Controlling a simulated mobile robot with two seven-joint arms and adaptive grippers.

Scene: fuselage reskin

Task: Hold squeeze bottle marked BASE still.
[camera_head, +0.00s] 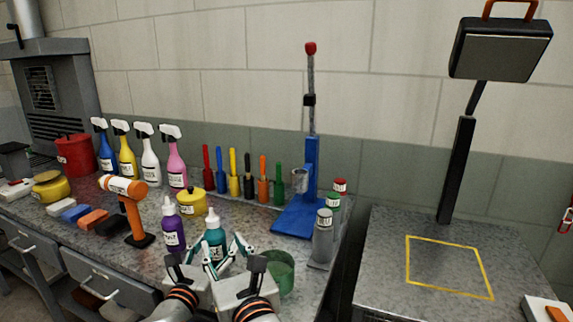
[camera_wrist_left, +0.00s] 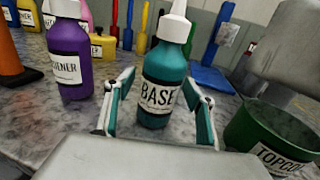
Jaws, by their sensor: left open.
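The teal squeeze bottle marked BASE (camera_head: 215,239) stands upright on the bench. In the left wrist view the bottle (camera_wrist_left: 163,78) is close, its label facing me. My left gripper (camera_wrist_left: 160,100) is open, with one finger on each side of the bottle. Gaps show between the fingers and the bottle, so contact is not visible. In the head view my right gripper (camera_head: 238,252) is close beside the left one, near the bottle's right side. The fingers overlap there, so I cannot tell whether it is open or whether it touches the bottle.
A purple bottle (camera_head: 173,228) stands just left of the teal one. A green TOPCOAT cup (camera_head: 281,277) stands to the right. A yellow pot (camera_head: 192,203), coloured tools and a blue press (camera_head: 298,218) are behind. An orange hammer-shaped object (camera_head: 132,212) stands further left.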

